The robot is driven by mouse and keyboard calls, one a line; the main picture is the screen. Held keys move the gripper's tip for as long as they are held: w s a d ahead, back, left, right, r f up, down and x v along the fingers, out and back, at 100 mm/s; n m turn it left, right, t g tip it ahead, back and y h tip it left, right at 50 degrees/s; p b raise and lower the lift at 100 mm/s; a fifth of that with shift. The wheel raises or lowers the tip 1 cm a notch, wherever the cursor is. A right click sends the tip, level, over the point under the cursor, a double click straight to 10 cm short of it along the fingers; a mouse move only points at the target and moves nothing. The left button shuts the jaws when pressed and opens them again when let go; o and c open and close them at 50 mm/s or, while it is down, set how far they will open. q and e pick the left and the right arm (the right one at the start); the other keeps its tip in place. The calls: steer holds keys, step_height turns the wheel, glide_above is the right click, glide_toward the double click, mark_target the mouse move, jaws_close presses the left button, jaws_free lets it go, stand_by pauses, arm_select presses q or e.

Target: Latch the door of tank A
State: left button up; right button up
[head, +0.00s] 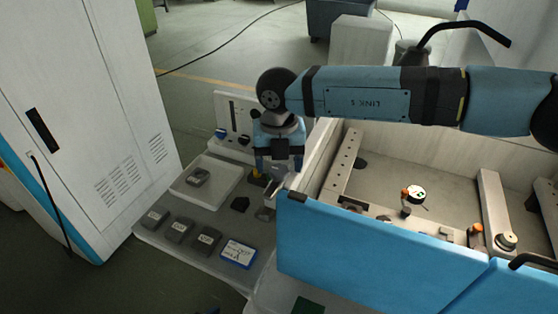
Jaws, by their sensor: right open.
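The tank door (370,255) is a blue panel on the front of the tank at the lower right. It stands upright; I cannot tell if it is fully closed. A small dark piece (298,196) sits at its upper left corner, perhaps part of the latch. My right gripper (278,172) points down just left of that corner, with its jaws open. A grey metal part (279,184) shows below and between the fingers; I cannot tell if they touch it. The tank label is not readable. My left gripper is not in view.
A grey bench (160,235) left of the tank holds a white tray (228,174), several dark blocks and a blue-edged card (238,253). A white cabinet (85,110) stands at the far left. Fixtures and rails (342,170) lie inside the tank. The floor behind is mostly open.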

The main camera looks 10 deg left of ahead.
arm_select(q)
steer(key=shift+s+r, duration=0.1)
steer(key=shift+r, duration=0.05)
arm_select(e)
steer(key=shift+f, duration=0.75)
steer(key=c, duration=0.9)
steer(key=shift+f+n+b, duration=0.1)
steer(key=shift+n+b, duration=0.3)
steer(key=shift+b, duration=0.35)
steer(key=shift+c, duration=0.2)
steer(key=n+b, duration=0.9)
steer(key=b, duration=0.1)
steer(key=shift+b, duration=0.4)
steer(key=shift+n+b, duration=0.3)
steer(key=shift+n, duration=0.2)
arm_select(q)
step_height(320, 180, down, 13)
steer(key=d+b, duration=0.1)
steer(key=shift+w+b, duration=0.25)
steer(key=shift+b, duration=0.1)
arm_select(e)
steer(key=shift+w+r+n, duration=0.1)
steer(key=shift+r+n, duration=0.1)
steer(key=shift+n, duration=1.4)
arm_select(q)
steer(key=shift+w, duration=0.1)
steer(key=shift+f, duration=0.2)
arm_select(e)
steer(key=o, duration=0.9)
